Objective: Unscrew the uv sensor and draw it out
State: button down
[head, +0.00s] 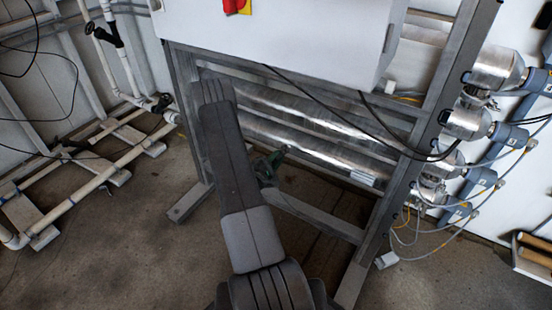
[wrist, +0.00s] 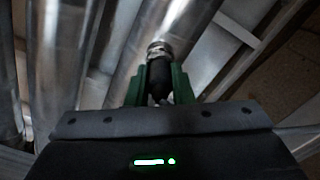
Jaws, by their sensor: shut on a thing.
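The uv sensor (wrist: 159,82) is a dark cylinder at the middle of the wrist view. Above it is a round metal fitting (wrist: 159,50) on the side of a shiny steel reactor tube (wrist: 172,22). My gripper (wrist: 160,80) has green fingers, one on each side of the sensor, and is shut on it. The sensor's upper end meets the fitting; I cannot tell whether the threads are engaged. In the head view my gripper (head: 270,165) is beside the lower tube (head: 310,147), partly hidden by my arm. The sensor is not clear there.
A grey metal frame (head: 390,215) surrounds the tubes. A white cabinet (head: 290,35) hangs above them, and black cables (head: 345,118) cross in front. White pipes (head: 85,185) run along the left floor. Grey-blue end fittings with cables (head: 485,180) stand at the right. Bare floor lies in front.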

dwell(0.3)
jog(key=shift+n+p, duration=0.4)
jog(key=shift+n, duration=2.3)
jog(key=c, duration=1.2)
grip_release()
jog(key=shift+s+p, duration=0.1)
jog(key=shift+p, duration=0.2)
